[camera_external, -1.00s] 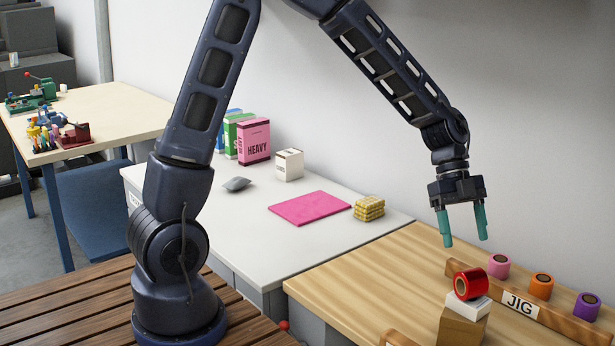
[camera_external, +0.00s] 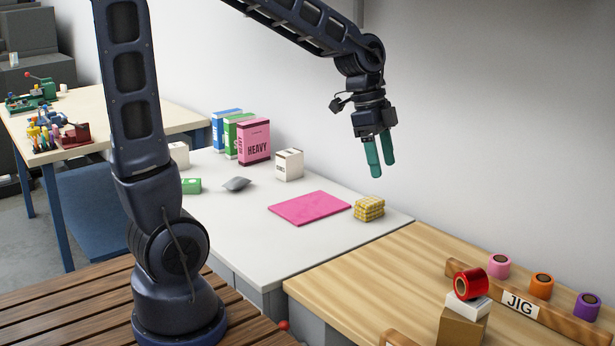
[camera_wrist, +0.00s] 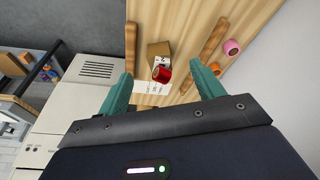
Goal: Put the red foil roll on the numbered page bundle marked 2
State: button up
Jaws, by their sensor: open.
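The red foil roll (camera_external: 469,284) lies on its side on a white block (camera_external: 470,307), which rests on a brown box (camera_external: 462,328) on the wooden bench. The roll also shows in the wrist view (camera_wrist: 162,74), far beyond my fingers. My gripper (camera_external: 381,166) is open and empty, high in the air above and behind the yellow checkered bundle, well left of the roll. Its two teal fingers also frame the wrist view (camera_wrist: 163,78).
A JIG rack (camera_external: 455,267) stands by pink, orange and purple rolls (camera_external: 587,306). On the white counter (camera_external: 235,215) are a pink mat (camera_external: 310,208), a yellow checkered bundle (camera_external: 369,208), a grey lump (camera_external: 237,184) and upright boxes (camera_external: 254,141). The bench's left part is clear.

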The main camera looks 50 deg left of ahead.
jog(key=s+a+r+n+t+y, duration=0.1)
jog(key=s+a+r+n, duration=0.1)
jog(key=s+a+n, duration=0.4)
jog(key=s+a+r+n+t+y, duration=0.2)
jog(key=s+a+r+n, duration=0.1)
jog(key=s+a+n, duration=0.4)
jog(key=s+a, duration=0.3)
jog(key=shift+s+r+t, duration=0.15)
jog(key=shift+r+t, duration=0.05)
jog(key=shift+t, duration=0.1)
